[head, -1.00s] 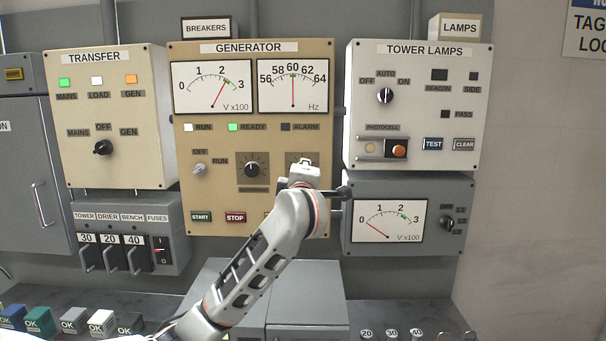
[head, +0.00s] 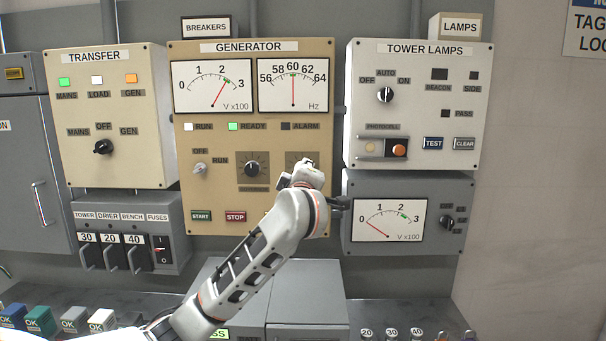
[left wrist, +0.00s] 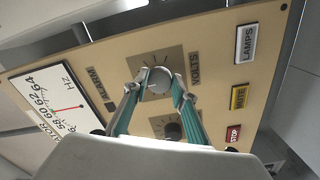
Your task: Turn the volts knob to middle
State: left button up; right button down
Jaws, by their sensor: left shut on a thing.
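The volts knob (left wrist: 158,82) is a round grey knob on a dark square scale plate on the tan generator panel. The VOLTS label (left wrist: 195,70) is beside it in the left wrist view. My left gripper (left wrist: 160,81) is shut on the knob, with one fingertip on each side of it. In the head view my left gripper (head: 304,174) covers the knob and most of its plate. The generator voltmeter (head: 214,86) reads a little above 2. Which way the knob points is not clear. My right gripper is not in view.
A similar dark knob (head: 251,169) is to the left on the same panel. Start (head: 201,216) and stop (head: 235,216) buttons are below. The tower lamps panel (head: 415,105) and a grey meter box (head: 450,190) are close on the right.

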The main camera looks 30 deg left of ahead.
pick_arm(q)
jog(key=o, duration=1.1)
jog(key=v, duration=1.2)
